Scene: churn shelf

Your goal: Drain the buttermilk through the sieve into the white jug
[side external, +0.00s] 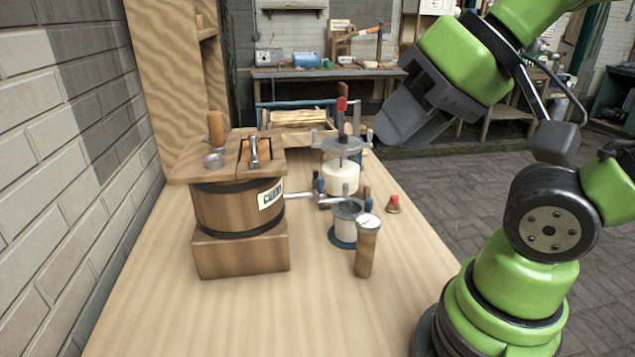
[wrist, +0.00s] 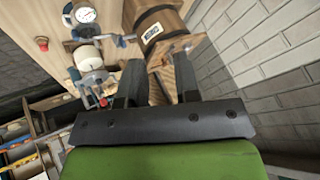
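The wooden churn (side external: 238,208) with dark hoops and a label stands on a wooden block at the left of the bench; it also shows in the wrist view (wrist: 152,25). A metal spout (side external: 300,196) with a blue handle juts from its right side. The grey sieve (side external: 347,209) sits near the spout's end, above the white jug (side external: 344,232) on a dark round base. The wooden post partly hides the jug. Buttermilk cannot be seen. My gripper (side external: 388,135) hangs high at the right, apart from everything. Its fingers (wrist: 158,82) are spread and empty.
A wooden post with a dial (side external: 367,247) stands in front of the jug. A clear vessel of white contents with a red-topped crank (side external: 341,175) stands behind. A red knob (side external: 394,204) lies to the right. A brick wall (side external: 70,170) bounds the left. The bench front is clear.

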